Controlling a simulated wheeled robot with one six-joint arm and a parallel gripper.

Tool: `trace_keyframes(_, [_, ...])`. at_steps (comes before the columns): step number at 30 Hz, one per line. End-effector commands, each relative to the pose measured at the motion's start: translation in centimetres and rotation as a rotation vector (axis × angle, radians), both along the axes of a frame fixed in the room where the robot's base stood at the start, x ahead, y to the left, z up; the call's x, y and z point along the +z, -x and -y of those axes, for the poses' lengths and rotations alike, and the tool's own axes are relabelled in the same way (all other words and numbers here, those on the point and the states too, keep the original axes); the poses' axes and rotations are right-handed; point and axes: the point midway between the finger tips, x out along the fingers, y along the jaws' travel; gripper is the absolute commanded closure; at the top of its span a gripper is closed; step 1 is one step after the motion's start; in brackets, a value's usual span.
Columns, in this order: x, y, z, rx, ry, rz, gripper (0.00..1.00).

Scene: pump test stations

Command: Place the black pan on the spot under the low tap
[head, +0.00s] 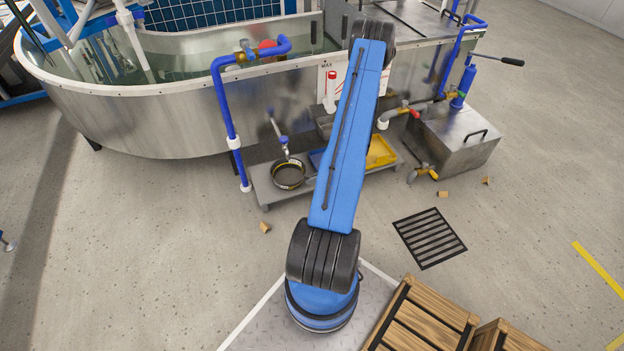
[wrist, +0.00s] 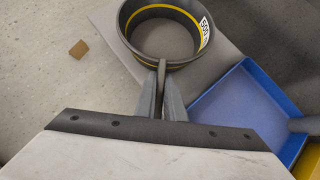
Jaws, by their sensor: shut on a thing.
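The black pan (head: 288,176) is a round, open pan with a yellow stripe. In the head view it is at the left part of the low grey shelf, just below the low tap (head: 284,144) with its blue handle. In the wrist view the pan (wrist: 125,22) is upright and shows a white label. My gripper (wrist: 162,100) is shut on a thin grey part at the pan's near side. I cannot tell whether the pan rests on the shelf or hangs slightly above it. In the head view my arm hides the gripper.
A blue tray (wrist: 235,112) and a yellow tray (head: 381,152) are right of the pan on the shelf (head: 265,190). A blue pipe (head: 228,115) stands at its left. A large metal tank (head: 150,125) is behind. A small wooden block (head: 265,227) lies on the floor.

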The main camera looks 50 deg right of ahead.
Motion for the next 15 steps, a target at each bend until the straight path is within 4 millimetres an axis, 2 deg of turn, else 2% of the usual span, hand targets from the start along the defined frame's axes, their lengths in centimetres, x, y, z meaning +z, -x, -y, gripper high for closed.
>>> trace_keyframes(5, [-0.22, -0.01, 0.00, -0.001, -0.001, 0.000, 1.00])
trace_keyframes(6, [-0.24, 0.00, 0.01, 0.000, 0.000, 0.000, 0.86])
trace_keyframes(8, [-0.21, 0.00, 0.01, 0.000, 0.000, 0.000, 0.72])
trace_keyframes(15, [-0.21, 0.00, 0.01, -0.001, -0.001, 0.000, 0.72])
